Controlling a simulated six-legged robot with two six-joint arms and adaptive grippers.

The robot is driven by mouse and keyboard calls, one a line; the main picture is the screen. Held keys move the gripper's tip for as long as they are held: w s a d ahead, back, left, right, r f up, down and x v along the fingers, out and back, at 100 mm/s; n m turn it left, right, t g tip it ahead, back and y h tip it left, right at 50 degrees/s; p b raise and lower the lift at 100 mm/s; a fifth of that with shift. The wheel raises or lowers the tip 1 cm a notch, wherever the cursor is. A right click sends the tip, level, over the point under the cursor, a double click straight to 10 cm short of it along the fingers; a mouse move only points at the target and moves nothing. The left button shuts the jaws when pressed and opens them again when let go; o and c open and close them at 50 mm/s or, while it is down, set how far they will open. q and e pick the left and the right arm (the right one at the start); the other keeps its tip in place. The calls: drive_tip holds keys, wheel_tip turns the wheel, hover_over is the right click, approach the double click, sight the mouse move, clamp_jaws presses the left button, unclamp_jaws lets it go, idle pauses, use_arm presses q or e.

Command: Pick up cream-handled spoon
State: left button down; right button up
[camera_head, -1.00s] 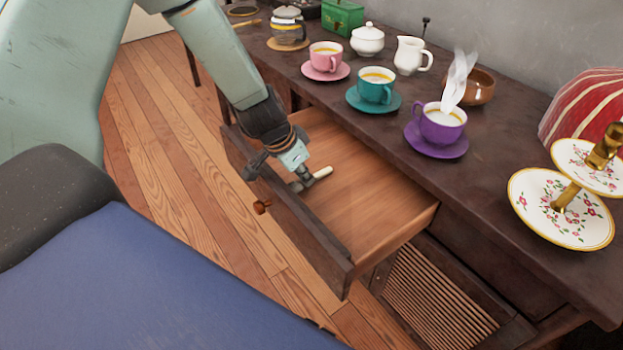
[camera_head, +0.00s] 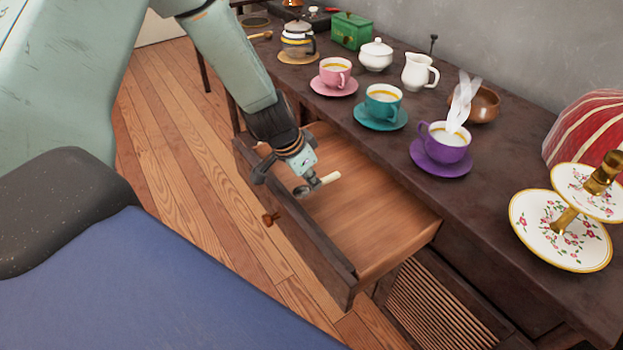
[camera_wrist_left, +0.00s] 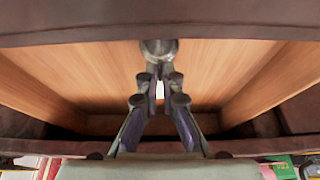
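The cream-handled spoon (camera_head: 330,178) is between the fingers of my left gripper (camera_head: 313,181), over the open drawer (camera_head: 375,225). Its pale handle points right and its dark metal bowl points toward the drawer front. In the left wrist view, the spoon's round bowl (camera_wrist_left: 158,47) shows beyond the fingertips of the left gripper (camera_wrist_left: 160,76), and a bit of cream handle shows between the fingers. The left gripper is shut on the spoon, which seems slightly above the drawer floor. My right gripper is not in view.
The drawer front with its knob (camera_head: 270,218) stands close beside the gripper. Above is the dark table (camera_head: 480,215) with a pink cup (camera_head: 335,72), teal cup (camera_head: 383,102), steaming purple cup (camera_head: 445,143) and tiered stand (camera_head: 560,235). The drawer's right part is empty.

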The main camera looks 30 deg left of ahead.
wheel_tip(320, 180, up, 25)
drive_tip(key=p, duration=2.4)
